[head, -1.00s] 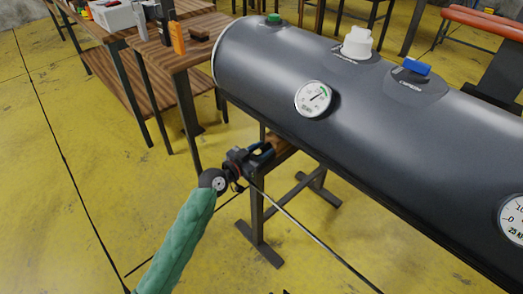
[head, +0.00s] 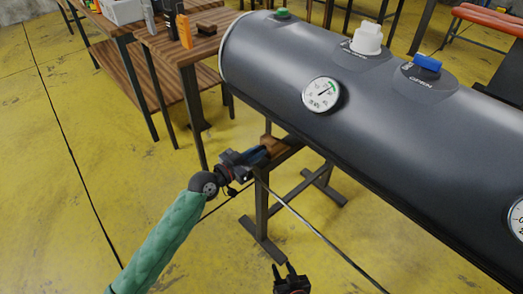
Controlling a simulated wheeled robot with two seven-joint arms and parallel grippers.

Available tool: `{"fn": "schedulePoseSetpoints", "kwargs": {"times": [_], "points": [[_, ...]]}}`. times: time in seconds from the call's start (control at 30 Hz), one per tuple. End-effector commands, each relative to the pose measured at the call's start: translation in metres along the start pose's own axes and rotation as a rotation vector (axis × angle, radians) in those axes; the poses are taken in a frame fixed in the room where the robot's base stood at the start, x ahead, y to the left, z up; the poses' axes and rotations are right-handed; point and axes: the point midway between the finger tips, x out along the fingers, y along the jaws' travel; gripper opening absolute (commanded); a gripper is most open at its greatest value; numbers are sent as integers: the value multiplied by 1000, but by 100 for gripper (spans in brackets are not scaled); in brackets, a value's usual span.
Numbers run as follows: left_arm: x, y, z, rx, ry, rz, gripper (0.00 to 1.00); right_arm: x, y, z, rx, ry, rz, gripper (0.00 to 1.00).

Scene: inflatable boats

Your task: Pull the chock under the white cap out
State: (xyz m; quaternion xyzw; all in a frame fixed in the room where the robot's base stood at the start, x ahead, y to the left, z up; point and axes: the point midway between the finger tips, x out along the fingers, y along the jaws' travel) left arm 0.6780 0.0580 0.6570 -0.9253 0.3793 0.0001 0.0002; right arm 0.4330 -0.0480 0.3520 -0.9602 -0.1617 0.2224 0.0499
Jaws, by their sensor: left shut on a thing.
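The white cap (head: 367,38) sits on top of the dark grey inflatable tube (head: 400,115). A brown wooden chock (head: 272,143) shows below the tube's lower edge, on the metal stand (head: 262,205); its far part is hidden under the tube. My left gripper (head: 262,156) is shut on the near end of this chock. My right gripper (head: 290,276) is open and empty at the bottom edge, below the stand and apart from the tube.
A green cap (head: 283,13), a blue valve (head: 427,63) and a pressure gauge (head: 321,94) are on the tube. A wooden table (head: 212,45) stands at the upper left. The yellow floor at left is clear.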

Motion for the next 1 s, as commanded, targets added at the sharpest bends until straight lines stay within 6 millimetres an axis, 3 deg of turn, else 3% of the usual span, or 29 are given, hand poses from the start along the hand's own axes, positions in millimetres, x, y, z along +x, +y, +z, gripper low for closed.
{"fn": "schedulePoseSetpoints", "kwargs": {"times": [0.4, 0.43, 0.53, 0.83, 1.0], "points": [[-5, 0, 0, 0, -1, 0, 0, 1, -1, -8, -1, 23, -1, 36], [-5, 0, 0, 0, -1, 0, 18, 1, -1, -8, -1, 23, -1, 36], [-5, 0, 0, 0, -1, 0, 36, 1, 0, -8, -1, 24, 0, 36], [-5, 0, 0, 0, 0, 0, 36, 1, -1, -8, -1, 22, 0, 36], [-15, 0, 1, 1, -2, 0, 36, 1, -1, -9, -2, 28, -1, 36]]}}
